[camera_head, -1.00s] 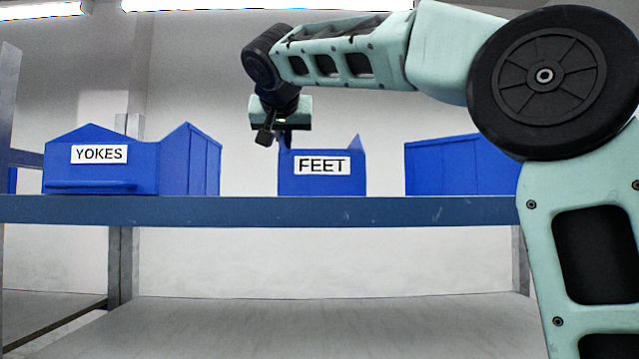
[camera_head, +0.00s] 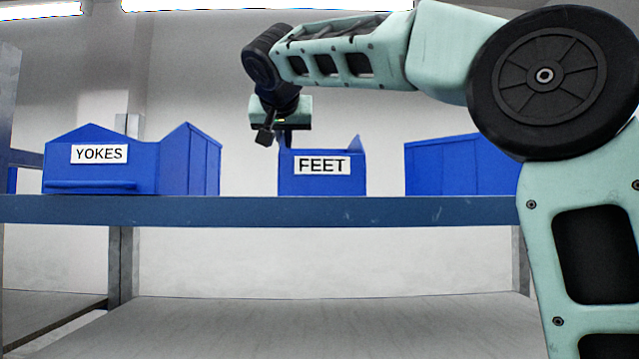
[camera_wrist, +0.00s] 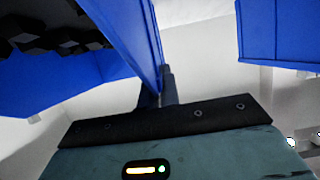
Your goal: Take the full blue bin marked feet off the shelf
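The blue bin marked FEET (camera_head: 322,185) stands on the shelf beam's level in the middle of the head view, its label facing me. In the wrist view its blue wall (camera_wrist: 128,30) runs down to my fingers, and dark blocky parts lie inside it. My gripper (camera_head: 285,138) points down at the bin's left side in the head view. In the wrist view my gripper (camera_wrist: 158,92) has one finger on each side of the wall, close against it, so it looks shut on the wall. The fingertips are partly hidden by the bin.
A blue bin marked YOKES (camera_head: 100,172) stands to the left and another blue bin (camera_head: 450,168) to the right, with gaps between. The shelf's blue front beam (camera_head: 300,210) runs below them. A bare lower shelf (camera_head: 320,325) lies underneath. Free air is above the bins.

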